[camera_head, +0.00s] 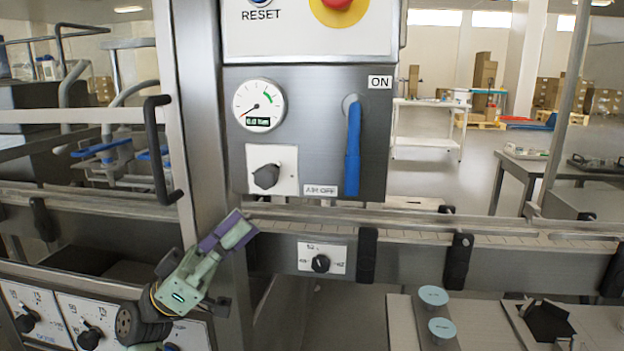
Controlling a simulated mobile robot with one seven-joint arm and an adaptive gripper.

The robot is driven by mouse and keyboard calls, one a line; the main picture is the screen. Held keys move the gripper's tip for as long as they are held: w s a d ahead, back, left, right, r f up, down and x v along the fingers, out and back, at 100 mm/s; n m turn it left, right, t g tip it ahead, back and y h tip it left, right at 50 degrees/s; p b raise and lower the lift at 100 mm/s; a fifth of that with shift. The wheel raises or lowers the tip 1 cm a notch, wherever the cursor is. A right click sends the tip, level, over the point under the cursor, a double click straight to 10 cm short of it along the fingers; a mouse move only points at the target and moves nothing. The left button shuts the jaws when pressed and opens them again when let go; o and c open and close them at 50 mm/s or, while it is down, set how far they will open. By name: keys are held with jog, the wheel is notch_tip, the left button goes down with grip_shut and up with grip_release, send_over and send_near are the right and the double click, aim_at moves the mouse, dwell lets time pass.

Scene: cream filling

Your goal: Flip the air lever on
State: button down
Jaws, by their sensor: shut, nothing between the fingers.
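The blue air lever (352,155) is on the grey control panel (310,140). It hangs straight down from its pivot near the panel's upper right, with its tip beside the "AIR OFF" label (320,190). The "ON" label (380,82) is up and right of the pivot. My gripper (245,222) is below and left of the lever, in front of the metal upright. It is shut and empty, tilted up to the right, and apart from the lever.
A pressure gauge (259,105) and a black knob (266,177) are on the panel left of the lever. A red emergency button (338,3) is above. A metal rail (420,250) runs below. A black handle (161,150) is at left. Room right of the panel looks open.

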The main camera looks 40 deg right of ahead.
jog(key=p, duration=0.5)
send_near(347, 156)
notch_tip(347, 156, up, 4)
jog(key=s+d, duration=0.2)
jog(key=shift+d+f+p, duration=0.25)
jog(key=shift+f+p, duration=0.05)
jog(key=shift+d+f, duration=0.1)
jog(key=shift+d, duration=0.05)
